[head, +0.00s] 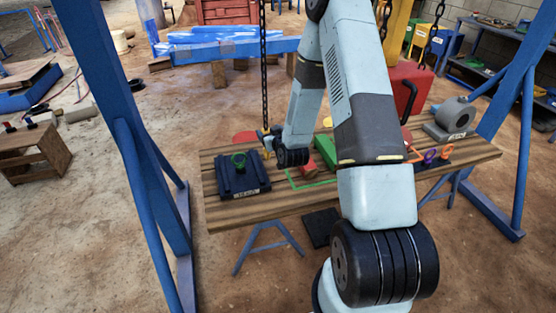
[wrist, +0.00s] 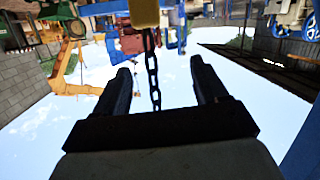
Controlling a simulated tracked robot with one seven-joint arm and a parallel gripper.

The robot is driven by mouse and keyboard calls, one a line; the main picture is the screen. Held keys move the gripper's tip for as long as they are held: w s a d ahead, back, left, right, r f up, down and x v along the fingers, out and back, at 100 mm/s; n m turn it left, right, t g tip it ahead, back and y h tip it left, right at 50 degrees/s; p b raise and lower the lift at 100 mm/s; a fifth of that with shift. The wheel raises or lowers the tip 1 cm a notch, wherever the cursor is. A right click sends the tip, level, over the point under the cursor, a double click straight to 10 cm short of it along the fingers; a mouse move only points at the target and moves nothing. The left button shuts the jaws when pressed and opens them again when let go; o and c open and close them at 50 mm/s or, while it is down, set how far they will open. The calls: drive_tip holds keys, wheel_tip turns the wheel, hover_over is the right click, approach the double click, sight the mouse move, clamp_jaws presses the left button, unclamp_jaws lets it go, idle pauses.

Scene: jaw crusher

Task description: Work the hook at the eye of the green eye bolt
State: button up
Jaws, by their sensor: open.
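The green eye bolt (head: 238,160) stands on a dark blue block (head: 240,180) at the left end of the wooden table. A chain (head: 264,70) hangs from above to a small yellow hook block (head: 267,132), just right of and beyond the eye bolt. The hook's tip is too small to make out. In the wrist view, my gripper (wrist: 160,68) is open, with the chain (wrist: 153,75) showing between its fingers and a yellow block (wrist: 145,13) at the top edge. I cannot tell whether the fingers touch the chain. The eye bolt is not recognisable there.
The wooden table (head: 230,213) also carries a red block (head: 308,166), orange and purple rings (head: 430,155) and a grey ringed part (head: 456,115). A red container (head: 405,88) stands behind. Blue frame legs (head: 125,110) flank the table. A second chain (head: 434,35) hangs at the right.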

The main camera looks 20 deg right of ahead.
drive_tip(key=s+f+m+t+h, duration=0.25)
drive_tip(key=s+f, duration=0.25)
drive_tip(key=f, duration=0.5)
drive_tip(key=shift+y, duration=0.45)
drive_tip(key=w, duration=1.4)
drive_tip(key=shift+d+r, duration=0.1)
drive_tip(key=shift+d, duration=0.3)
drive_tip(key=shift+c, duration=0.4)
clamp_jaws()
